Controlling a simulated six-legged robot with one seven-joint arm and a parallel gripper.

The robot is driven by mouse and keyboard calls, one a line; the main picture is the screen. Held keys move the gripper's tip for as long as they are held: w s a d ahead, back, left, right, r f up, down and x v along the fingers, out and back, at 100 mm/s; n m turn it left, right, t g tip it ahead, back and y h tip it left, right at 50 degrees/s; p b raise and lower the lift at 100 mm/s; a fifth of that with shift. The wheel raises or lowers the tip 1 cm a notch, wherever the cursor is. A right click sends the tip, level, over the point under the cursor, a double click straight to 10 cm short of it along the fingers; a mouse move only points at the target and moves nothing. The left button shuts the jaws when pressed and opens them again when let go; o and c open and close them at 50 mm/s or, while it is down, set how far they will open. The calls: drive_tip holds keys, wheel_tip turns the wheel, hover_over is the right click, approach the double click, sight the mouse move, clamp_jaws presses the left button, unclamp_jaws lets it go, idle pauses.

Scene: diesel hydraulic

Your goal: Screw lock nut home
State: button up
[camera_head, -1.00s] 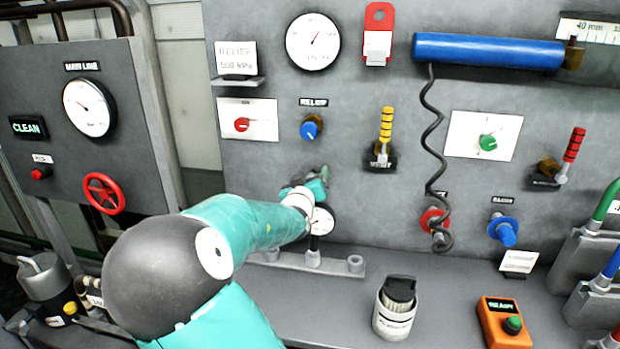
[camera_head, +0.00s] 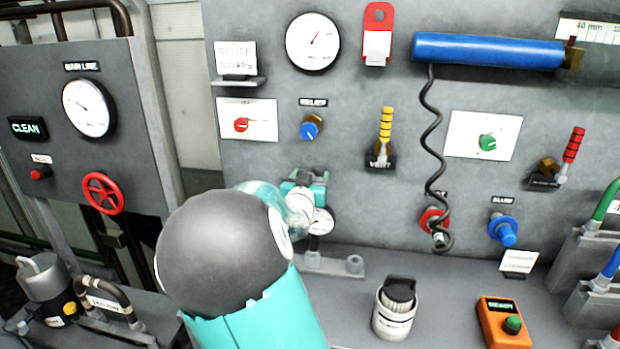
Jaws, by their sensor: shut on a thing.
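My gripper (camera_head: 305,182) is in front of the grey panel (camera_head: 350,130), below the blue relief knob (camera_head: 311,127) with its brass body and just above a small gauge (camera_head: 321,222). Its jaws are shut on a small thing. The gripper itself hides that thing, and I cannot make out its shape. The lock nut is not plainly visible anywhere. I cannot tell whether the gripper touches the panel.
A yellow-striped lever (camera_head: 386,128) stands right of the relief knob. A coiled black cord (camera_head: 431,150) hangs from a blue cylinder (camera_head: 487,51). A grey-and-white canister (camera_head: 396,308) and an orange button box (camera_head: 504,322) stand on the bench. Bare bench lies between them.

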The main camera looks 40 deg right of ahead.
drive_tip(key=o, duration=1)
drive_tip(key=v, duration=1.4)
drive_tip(key=shift+w, duration=0.1)
